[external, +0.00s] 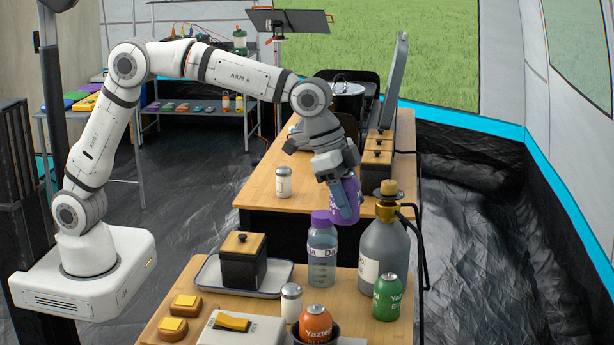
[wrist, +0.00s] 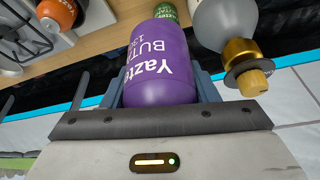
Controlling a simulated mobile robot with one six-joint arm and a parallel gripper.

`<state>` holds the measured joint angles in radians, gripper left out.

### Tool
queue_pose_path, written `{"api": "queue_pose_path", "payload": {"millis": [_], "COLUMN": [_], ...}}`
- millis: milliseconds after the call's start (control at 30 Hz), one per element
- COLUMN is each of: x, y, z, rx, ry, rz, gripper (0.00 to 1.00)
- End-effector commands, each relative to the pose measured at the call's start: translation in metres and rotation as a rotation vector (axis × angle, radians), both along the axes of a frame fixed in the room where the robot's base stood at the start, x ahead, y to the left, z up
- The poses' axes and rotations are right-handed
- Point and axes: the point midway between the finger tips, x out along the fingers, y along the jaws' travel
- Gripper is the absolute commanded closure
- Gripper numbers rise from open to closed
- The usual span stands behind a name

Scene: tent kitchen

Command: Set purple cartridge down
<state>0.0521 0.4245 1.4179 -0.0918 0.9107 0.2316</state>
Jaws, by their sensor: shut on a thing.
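The purple cartridge (wrist: 160,62) has white lettering and sits between the two fingers of my gripper (wrist: 160,92) in the wrist view. The lower end of the cartridge is clear of the tabletops as far as I can see.
The near table (external: 172,338) holds an orange cartridge (external: 316,323), a green cartridge (external: 387,298), a clear purple-capped bottle (external: 322,252), a grey brass-valved bottle (external: 383,252) and a black box (external: 242,262) on a tray. A white shaker (external: 283,182) stands on the far table (external: 262,197).

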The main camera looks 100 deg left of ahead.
Motion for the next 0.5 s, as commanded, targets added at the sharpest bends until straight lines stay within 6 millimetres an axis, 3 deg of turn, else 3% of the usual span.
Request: {"api": "queue_pose_path", "payload": {"millis": [267,367,500], "x": [0.011,0.014,0.014], "y": [0.068,0.103,0.168], "z": [-0.001,0.0,0.001], "rx": [0.001,0.001,0.001], "ry": [0.006,0.007,0.007], "rz": [0.137,0.207,0.336], "gripper": [0.75,0.75,0.75]}}
